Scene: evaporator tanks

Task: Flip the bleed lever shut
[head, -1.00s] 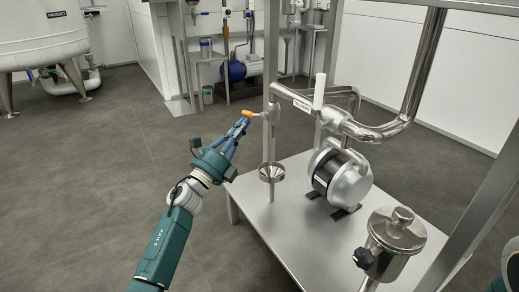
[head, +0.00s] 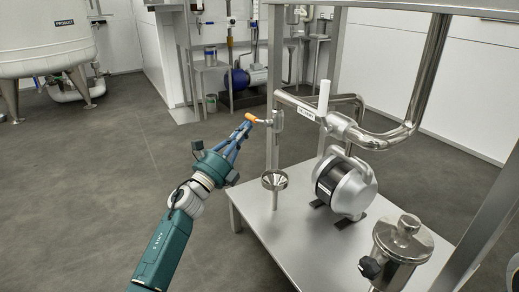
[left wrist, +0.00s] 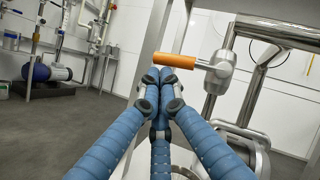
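The bleed lever (head: 251,118) has an orange grip and sticks out to the left from a small steel valve at the end of the pipe. In the left wrist view the orange lever (left wrist: 174,60) lies nearly level, with its valve body (left wrist: 221,72) to the right. My left gripper (head: 245,127) has its blue fingers drawn together. In the left wrist view its fingertips (left wrist: 158,74) sit just below the lever's free left end, with nothing seen between them. Whether they touch the lever I cannot tell. My right gripper is out of view.
A steel funnel (head: 274,181) stands below the valve on the steel table (head: 305,248). A pump (head: 346,187), a white upright handle (head: 323,97), a lidded steel vessel (head: 402,240) and frame posts stand to the right. The floor at left is clear.

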